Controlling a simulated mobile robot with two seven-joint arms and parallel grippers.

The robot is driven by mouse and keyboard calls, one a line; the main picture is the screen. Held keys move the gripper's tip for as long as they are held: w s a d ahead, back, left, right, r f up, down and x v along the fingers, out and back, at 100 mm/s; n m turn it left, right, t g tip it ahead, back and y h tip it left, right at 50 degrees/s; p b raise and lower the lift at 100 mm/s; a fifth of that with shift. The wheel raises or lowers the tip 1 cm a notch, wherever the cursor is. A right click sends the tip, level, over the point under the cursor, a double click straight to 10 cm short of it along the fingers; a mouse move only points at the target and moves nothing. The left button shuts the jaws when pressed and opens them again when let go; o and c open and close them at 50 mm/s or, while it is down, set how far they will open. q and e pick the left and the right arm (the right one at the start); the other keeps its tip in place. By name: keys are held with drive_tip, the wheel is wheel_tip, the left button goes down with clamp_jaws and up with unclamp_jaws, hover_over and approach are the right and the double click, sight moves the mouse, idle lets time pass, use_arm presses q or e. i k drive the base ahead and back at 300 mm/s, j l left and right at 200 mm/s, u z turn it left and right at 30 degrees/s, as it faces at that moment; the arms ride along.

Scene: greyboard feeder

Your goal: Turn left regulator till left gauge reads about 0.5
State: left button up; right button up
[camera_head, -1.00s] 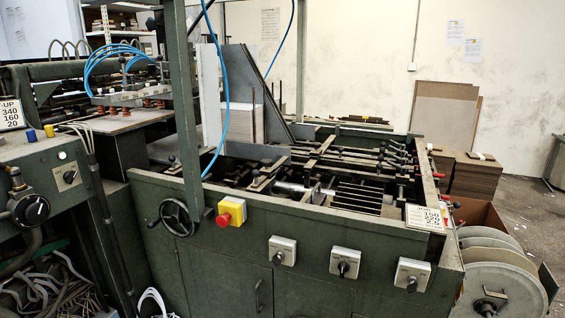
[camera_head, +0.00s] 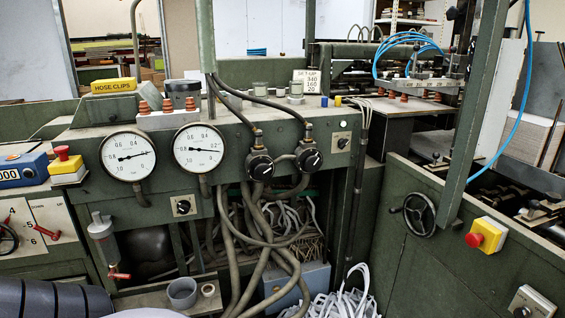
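The left gauge (camera_head: 128,156) is a round white dial on the green machine front. Its needle lies nearly level, its longer end appearing to point right and slightly up; the exact reading is too small to tell. The right gauge (camera_head: 198,148) sits beside it, its needle also nearly level. To the right are two black regulators with hoses: the left regulator (camera_head: 260,165) and the right regulator (camera_head: 308,158), each with a dark round knob facing me. Neither of my grippers shows in this view.
A set-up card (camera_head: 306,81) stands on the ledge above the regulators. A hose clips box (camera_head: 114,86) and jars line the ledge. Hoses (camera_head: 262,235) hang below. A handwheel (camera_head: 419,214) and red stop button (camera_head: 474,240) are at right, a blue box (camera_head: 22,168) at left.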

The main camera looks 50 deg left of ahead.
sight(261, 170)
drive_tip(key=u, duration=1.75)
